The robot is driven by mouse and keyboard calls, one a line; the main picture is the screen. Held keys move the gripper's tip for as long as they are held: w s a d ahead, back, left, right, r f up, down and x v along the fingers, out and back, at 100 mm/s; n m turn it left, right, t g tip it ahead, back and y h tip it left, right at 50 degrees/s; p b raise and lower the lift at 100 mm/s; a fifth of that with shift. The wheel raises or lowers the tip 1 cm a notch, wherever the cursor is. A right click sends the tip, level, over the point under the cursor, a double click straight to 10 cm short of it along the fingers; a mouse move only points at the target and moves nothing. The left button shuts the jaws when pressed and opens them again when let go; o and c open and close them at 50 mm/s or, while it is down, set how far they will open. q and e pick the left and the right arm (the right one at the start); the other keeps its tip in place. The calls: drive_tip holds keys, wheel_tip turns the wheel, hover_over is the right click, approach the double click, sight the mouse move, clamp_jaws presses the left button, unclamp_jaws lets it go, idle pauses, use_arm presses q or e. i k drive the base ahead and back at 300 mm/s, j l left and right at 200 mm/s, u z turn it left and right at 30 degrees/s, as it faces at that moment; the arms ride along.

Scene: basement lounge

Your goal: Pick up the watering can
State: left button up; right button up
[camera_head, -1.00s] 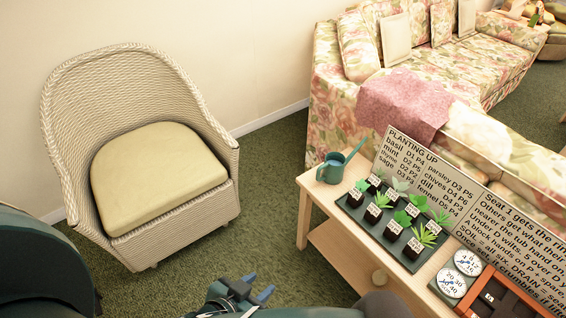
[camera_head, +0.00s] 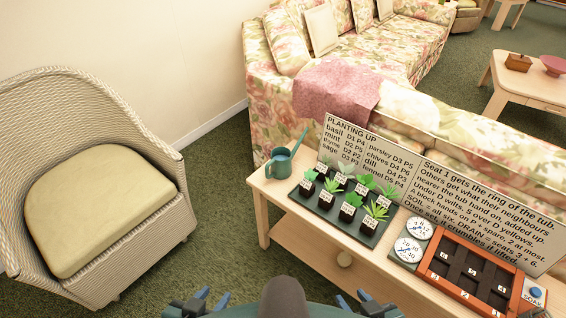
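The teal watering can (camera_head: 280,162) stands upright at the left end of the wooden table in the head view, its thin spout pointing up to the right. My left gripper (camera_head: 211,298) is low in the picture, left of centre, with its blue fingertips apart and nothing between them. My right gripper (camera_head: 356,302) is at the bottom edge, right of centre, partly cut off; its blue fingertips also look apart and empty. Both grippers are well clear of the can.
A dark tray (camera_head: 297,200) of potted seedlings sits right of the can. Behind it stands a text board (camera_head: 415,185). Dials (camera_head: 408,250) and an orange-rimmed planter (camera_head: 440,283) are further right. A wicker chair (camera_head: 160,170) is left, with green carpet (camera_head: 222,200) between.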

sight(281, 157)
drive_tip(key=j+z, duration=0.2)
drive_tip(key=z, duration=2.1)
drive_tip(key=l+u, duration=0.1)
drive_tip(key=u, duration=2.15)
drive_tip(key=i+l, duration=0.1)
drive_tip(key=l, duration=0.65)
drive_tip(key=i, duration=0.55)
